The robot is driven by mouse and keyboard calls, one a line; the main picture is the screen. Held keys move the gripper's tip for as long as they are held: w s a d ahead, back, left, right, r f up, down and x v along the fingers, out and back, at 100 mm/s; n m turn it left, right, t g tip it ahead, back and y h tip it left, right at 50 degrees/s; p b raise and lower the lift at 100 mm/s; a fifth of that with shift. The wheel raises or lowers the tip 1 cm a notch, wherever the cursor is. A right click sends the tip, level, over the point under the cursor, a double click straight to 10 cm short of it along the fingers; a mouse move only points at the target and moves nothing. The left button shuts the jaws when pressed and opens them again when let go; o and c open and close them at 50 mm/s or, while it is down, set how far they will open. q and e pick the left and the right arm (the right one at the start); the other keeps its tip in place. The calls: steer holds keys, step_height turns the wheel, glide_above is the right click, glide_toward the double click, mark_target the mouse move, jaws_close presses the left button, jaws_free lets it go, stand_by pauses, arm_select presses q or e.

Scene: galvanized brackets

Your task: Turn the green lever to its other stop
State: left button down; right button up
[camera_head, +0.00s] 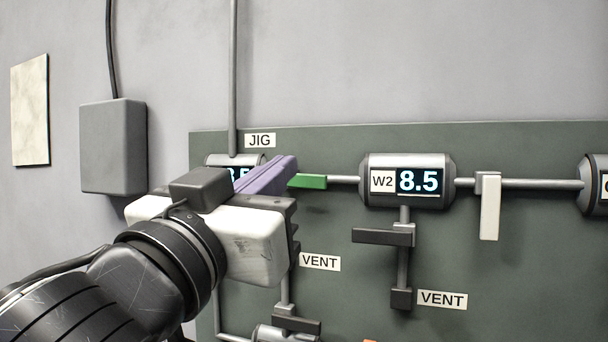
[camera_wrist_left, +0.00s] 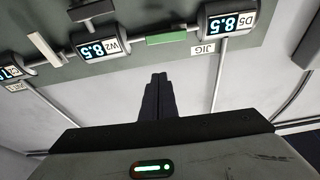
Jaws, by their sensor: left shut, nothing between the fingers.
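The green lever (camera_head: 308,182) lies along the horizontal pipe between the left display and the W2 display, and its left part is hidden behind my fingers in the head view. In the left wrist view the whole green lever (camera_wrist_left: 166,39) shows, in line with the pipe. My left gripper (camera_head: 284,163) is shut and empty, its purple fingers pointing up and right in front of the panel. In the left wrist view its dark fingertips (camera_wrist_left: 159,78) appear just short of the lever; I cannot tell the exact gap. My right gripper is out of view.
The W2 display (camera_head: 408,181) reads 8.5. A white lever (camera_head: 490,208) hangs right of it, and a dark lever (camera_head: 382,236) sits below it. A JIG label (camera_head: 260,140) is above the left display. A grey box (camera_head: 113,147) is on the wall at left.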

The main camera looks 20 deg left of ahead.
arm_select(q)
step_height(320, 180, up, 4)
steer(key=p, duration=0.3)
glide_above(301, 180)
steer(key=s+d, duration=0.2)
steer(key=s, duration=0.1)
steer(key=f, duration=0.4)
steer(key=shift+w+a+b, duration=0.1)
steer(key=shift+a+b, duration=0.1)
steer(key=shift+b, duration=0.15)
steer(key=shift+w+f, duration=0.1)
